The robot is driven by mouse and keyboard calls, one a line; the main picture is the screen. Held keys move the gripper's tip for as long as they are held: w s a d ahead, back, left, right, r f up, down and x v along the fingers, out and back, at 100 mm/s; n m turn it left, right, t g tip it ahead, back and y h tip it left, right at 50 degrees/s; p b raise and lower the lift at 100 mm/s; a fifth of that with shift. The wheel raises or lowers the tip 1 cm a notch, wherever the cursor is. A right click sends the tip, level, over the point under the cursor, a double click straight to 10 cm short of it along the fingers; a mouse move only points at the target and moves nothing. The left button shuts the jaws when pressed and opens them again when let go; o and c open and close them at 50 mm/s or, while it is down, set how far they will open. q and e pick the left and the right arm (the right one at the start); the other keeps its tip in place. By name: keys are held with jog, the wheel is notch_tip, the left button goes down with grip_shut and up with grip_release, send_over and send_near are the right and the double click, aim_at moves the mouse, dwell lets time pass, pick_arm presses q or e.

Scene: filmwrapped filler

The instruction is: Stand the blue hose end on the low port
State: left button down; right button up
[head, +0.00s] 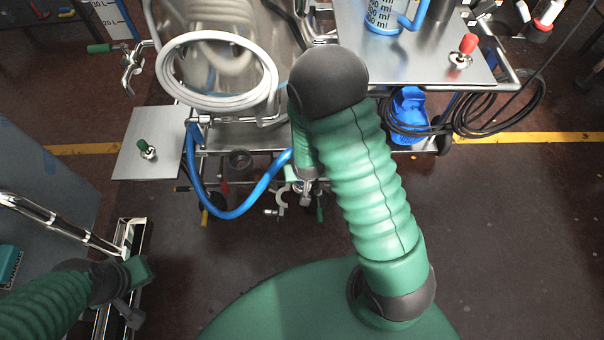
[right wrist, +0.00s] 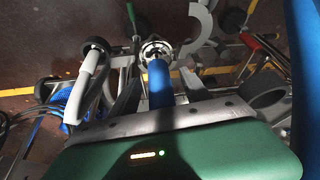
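The blue hose (head: 225,213) hangs in a loop from the steel frame and rises to my right gripper (head: 305,190). In the right wrist view, my right gripper's fingers (right wrist: 158,95) are closed around the blue hose end (right wrist: 158,80), whose round metal fitting (right wrist: 155,50) points away from the palm. The low metal plate (head: 122,160) on the left carries a small metal port with a green top (head: 147,149). A higher plate (head: 425,65) on the right carries one with a red top (head: 463,52). My left gripper (head: 128,290) is at lower left, away from the hose; its fingers are unclear.
A white coiled hose (head: 217,37) lies against a steel vessel (head: 240,20). A grey clamp (head: 281,198) hangs below the frame; it also shows in the right wrist view (right wrist: 207,25). Black cable loops (head: 480,115) hang at right. The floor (head: 520,220) at lower right is clear.

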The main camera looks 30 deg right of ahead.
jog(key=p+v, duration=1.5)
jog(key=v, duration=0.1)
jog(key=shift+r+p, duration=0.3)
jog(key=shift+r, duration=0.1)
jog(key=shift+s, duration=0.1)
